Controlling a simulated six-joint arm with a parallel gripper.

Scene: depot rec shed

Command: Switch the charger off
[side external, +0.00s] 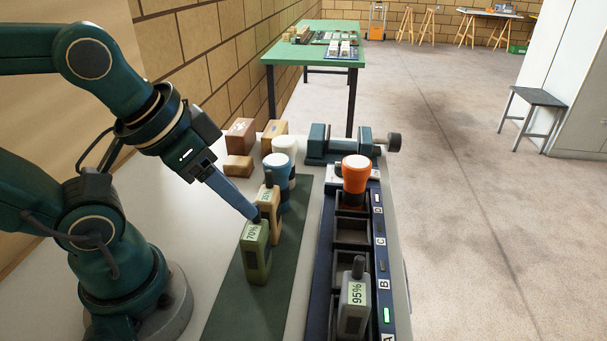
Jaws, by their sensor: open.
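The charger (319,270) is a long dark blue rail with a row of bays and lettered labels, of which B and C read clearly. A grey radio (352,312) marked 95% stands in a near bay, with a lit green light (387,315) beside it. An orange-topped torch-like item (356,175) stands at the far end. The bays between are empty. I cannot make out the charger's switch for certain. My gripper (254,216) is open and empty, left of the charger, its tips at the top of a green radio (255,255) marked 70%; I cannot tell whether they touch.
A green mat (235,312) lies left of the charger. A tan radio (268,203), a blue-topped item (276,180) and a white-topped item (286,148) stand behind the green radio. Boxes (241,134) and a vise-like tool (340,143) are at the back.

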